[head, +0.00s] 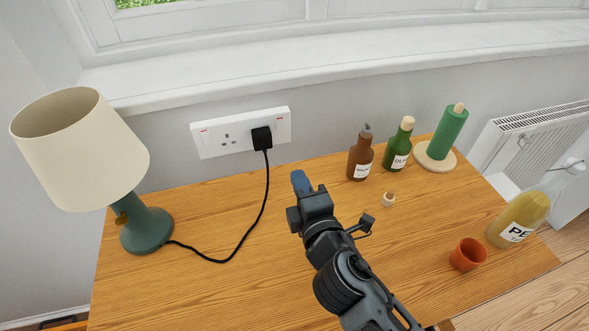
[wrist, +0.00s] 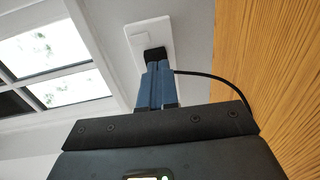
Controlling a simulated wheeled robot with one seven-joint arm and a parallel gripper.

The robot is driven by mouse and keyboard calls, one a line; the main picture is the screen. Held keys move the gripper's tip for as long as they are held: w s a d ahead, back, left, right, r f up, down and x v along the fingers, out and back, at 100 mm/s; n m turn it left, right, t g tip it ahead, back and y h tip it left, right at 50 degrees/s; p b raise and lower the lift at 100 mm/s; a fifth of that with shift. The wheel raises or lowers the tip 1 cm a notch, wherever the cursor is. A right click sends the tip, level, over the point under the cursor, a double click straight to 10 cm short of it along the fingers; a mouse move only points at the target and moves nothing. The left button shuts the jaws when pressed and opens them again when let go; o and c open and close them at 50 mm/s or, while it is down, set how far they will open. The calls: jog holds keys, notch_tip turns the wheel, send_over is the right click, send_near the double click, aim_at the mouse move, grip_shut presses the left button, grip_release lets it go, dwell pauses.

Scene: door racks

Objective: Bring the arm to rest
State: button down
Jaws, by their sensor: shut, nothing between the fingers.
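My gripper (head: 301,182) is above the wooden table, in front of the wall socket, in the head view. Its blue fingers are shut together with nothing between them, and they show in the wrist view (wrist: 157,85). The fingers point toward the wall. In the wrist view the black plug (wrist: 154,54) in the white socket plate shows just beyond the fingertips. In the head view the plug (head: 262,138) sits in the right side of the socket plate (head: 225,134), and my gripper is apart from it.
A lamp (head: 145,228) with a cream shade stands at the left, its black cord (head: 264,195) running to the plug. Brown bottle (head: 360,158), green bottle (head: 397,150), green roll (head: 446,132), small stopper (head: 388,199), orange cup (head: 467,255) and yellow bottle (head: 520,218) stand right. The table's front left is clear.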

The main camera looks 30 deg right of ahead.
jog(key=shift+v, duration=0.75)
jog(key=shift+f, duration=0.15)
jog(key=s+f, duration=0.1)
jog(key=s, duration=0.1)
jog(key=s+f+m+y, duration=0.1)
jog(key=s, duration=0.2)
jog(key=s+f+m+g, duration=0.1)
jog(key=s, duration=0.2)
jog(key=shift+s+d+f+y, duration=0.1)
jog(key=shift+s+f+y, duration=0.1)
jog(key=shift+s+y, duration=0.1)
jog(key=s+m, duration=0.1)
jog(key=s, duration=0.2)
jog(key=s+m+y, duration=0.1)
jog(key=s, duration=0.2)
jog(key=s+m, duration=0.2)
jog(key=s, duration=0.2)
jog(key=shift+f+g+y, duration=0.1)
jog(key=shift+g+y, duration=0.2)
jog(key=shift+g, duration=0.1)
jog(key=s+r+m, duration=0.4)
jog(key=s+m, duration=0.1)
jog(key=s, duration=0.2)
jog(key=s+d+r+m, duration=0.1)
jog(key=s+r+m, duration=0.3)
jog(key=s, duration=0.4)
jog(key=shift+s+d+r+m, duration=0.25)
jog(key=shift+r+m, duration=0.15)
jog(key=shift+r, duration=0.4)
